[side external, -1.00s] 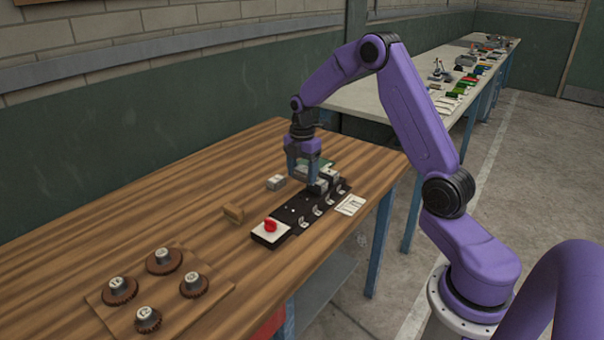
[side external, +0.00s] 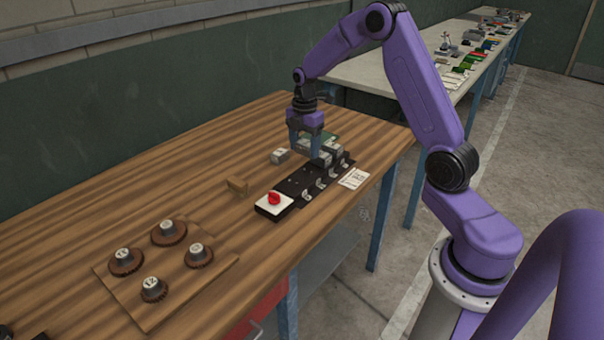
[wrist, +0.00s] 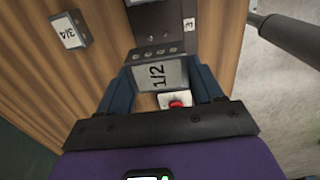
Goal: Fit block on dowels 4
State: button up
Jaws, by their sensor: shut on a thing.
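My gripper (wrist: 163,88) is shut on a grey block (wrist: 160,75) labelled "1/2"; its fingers hold the block's two sides. In the side external view, my gripper (side external: 305,150) points down at the far part of a black fixture plate (side external: 291,190). The plate also shows in the wrist view (wrist: 152,24), with a row of small round marks beside the held block. I cannot tell whether the block touches the plate or sits on dowels. A loose grey block (wrist: 68,32) labelled "3/4" lies on the table.
A white box with a red button (side external: 273,199) is at the plate's near end. A wooden board (side external: 183,280) with several gears lies at the near left. Bare tabletop lies between.

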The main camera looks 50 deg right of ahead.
send_over(291, 185)
jog(key=shift+s+r, duration=0.1)
jog(key=shift+r, duration=0.25)
jog(key=shift+f, duration=0.1)
jog(key=shift+f, duration=2.8)
jog(key=shift+f, duration=1.1)
jog(key=o, duration=1.1)
jog(key=shift+o, duration=0.2)
